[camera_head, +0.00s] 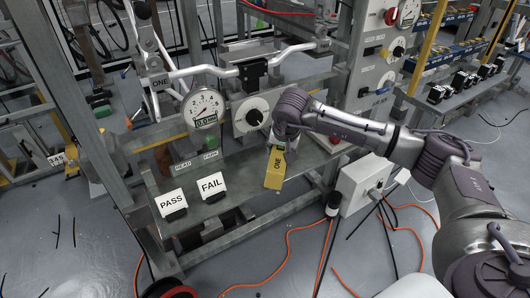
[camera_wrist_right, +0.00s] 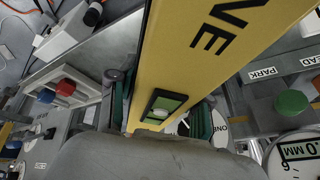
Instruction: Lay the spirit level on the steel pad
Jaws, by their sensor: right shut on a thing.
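The yellow spirit level (camera_head: 274,172), marked ONE, hangs lengthwise down from my right gripper (camera_head: 279,138), over the front of the grey steel ledge (camera_head: 235,178). The gripper is shut on its upper end. In the right wrist view the yellow level (camera_wrist_right: 200,60) fills the middle, with a green vial window (camera_wrist_right: 160,108); the fingers of my right gripper (camera_wrist_right: 160,115) lie on both its sides. I cannot pick out a separate steel pad on the ledge. Whether the level touches the ledge is unclear. My left gripper is not in view.
PASS (camera_head: 171,203) and FAIL (camera_head: 212,187) cards stand on the ledge's left part. Behind are a round gauge (camera_head: 204,108), a white dial (camera_head: 252,116) and a silver handlebar (camera_head: 215,72). A white box (camera_head: 362,185) stands right. Orange cables (camera_head: 290,245) cross the floor.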

